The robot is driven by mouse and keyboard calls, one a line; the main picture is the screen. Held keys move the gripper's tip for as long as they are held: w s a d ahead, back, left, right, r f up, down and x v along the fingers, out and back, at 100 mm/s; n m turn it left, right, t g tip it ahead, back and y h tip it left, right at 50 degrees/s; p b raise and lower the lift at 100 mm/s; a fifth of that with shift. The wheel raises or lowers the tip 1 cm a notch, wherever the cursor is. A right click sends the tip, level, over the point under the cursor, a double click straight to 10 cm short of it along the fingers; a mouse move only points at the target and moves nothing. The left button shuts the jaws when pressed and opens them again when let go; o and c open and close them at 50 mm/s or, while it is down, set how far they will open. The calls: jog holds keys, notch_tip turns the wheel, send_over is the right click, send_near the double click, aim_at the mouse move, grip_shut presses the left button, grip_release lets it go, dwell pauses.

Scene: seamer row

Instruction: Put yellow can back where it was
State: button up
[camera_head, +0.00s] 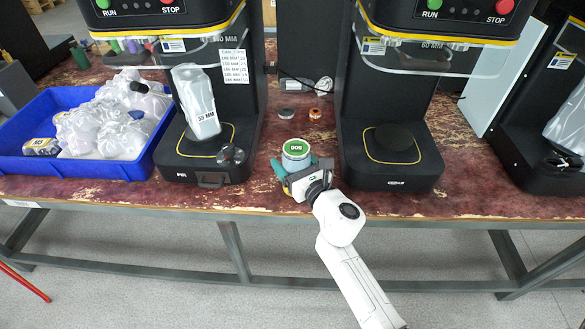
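A grey can with a green, numbered top (296,153) stands upright near the front edge of the table between the two machines. My gripper (301,167) is at its near side, with teal fingers spread to the left and right, wider than the can. The gripper hides the can's lower front, and I see no clear finger contact. A small yellow patch shows beside the gripper's left side, too small to identify.
Black seaming machines stand left (245,110) and right (350,120) of the gripper. A blue crate (22,160) with bagged items sits far left. Small dark (286,114) and orange (315,114) round items lie behind the can.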

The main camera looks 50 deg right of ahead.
jog(key=shift+f, duration=0.1)
jog(key=shift+f, duration=0.15)
jog(key=o, duration=1.6)
jog(key=shift+r, duration=0.25)
jog(key=b+v, duration=0.2)
jog(key=v, duration=1)
